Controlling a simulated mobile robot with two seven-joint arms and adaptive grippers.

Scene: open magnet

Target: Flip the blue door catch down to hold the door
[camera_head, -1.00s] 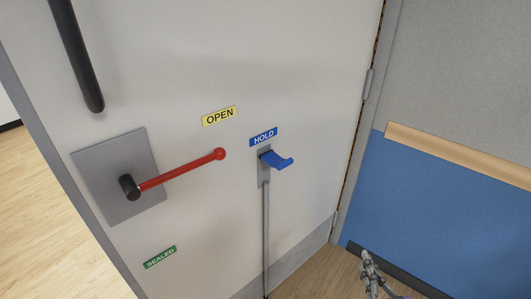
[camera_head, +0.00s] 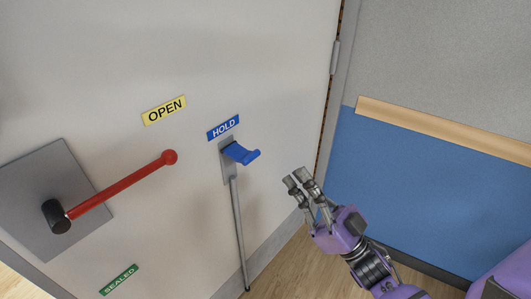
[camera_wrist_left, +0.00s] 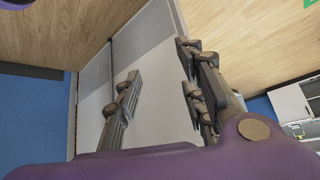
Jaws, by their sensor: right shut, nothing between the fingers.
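The blue door catch (camera_head: 241,153) sticks out from a small grey plate on the white door (camera_head: 240,60), just below the blue HOLD label (camera_head: 223,128). A thin grey rod (camera_head: 238,230) runs from the plate down to the floor. My right gripper (camera_head: 297,179) is shut and empty, to the right of the catch and a little lower, apart from it. My left gripper (camera_wrist_left: 158,62) shows only in the left wrist view, fingers spread and nothing between them. The catch cannot be made out there.
A red lever (camera_head: 120,186) with a dark hub is left of the catch, pointing up right toward the yellow OPEN label (camera_head: 164,110). A green SEALED label (camera_head: 119,280) is below. A blue wall panel (camera_head: 430,195) with a wooden rail (camera_head: 440,127) stands right of the door.

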